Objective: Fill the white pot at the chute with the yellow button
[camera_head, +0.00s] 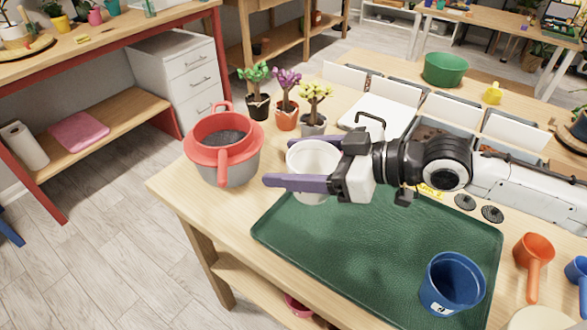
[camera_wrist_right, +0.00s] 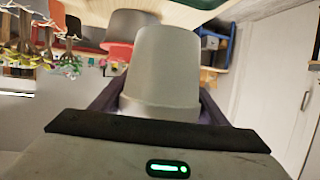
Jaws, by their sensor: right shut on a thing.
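The white pot (camera_head: 312,158) is upright between the purple fingers of my right gripper (camera_head: 290,170), which is shut on it. Its open top faces up and the inside that shows looks pale and empty. The pot also fills the middle of the right wrist view (camera_wrist_right: 165,70), which is upside down. The far finger is mostly hidden behind the pot. I cannot tell how far the pot is above the table. No chute or yellow button can be made out clearly. My left gripper is not in view.
Three small plants (camera_head: 287,115) stand behind. A green mat (camera_head: 350,245) bears a blue pot (camera_head: 440,290). An orange scoop (camera_head: 535,250) lies at right. Lidded bins (camera_head: 450,108) line the back.

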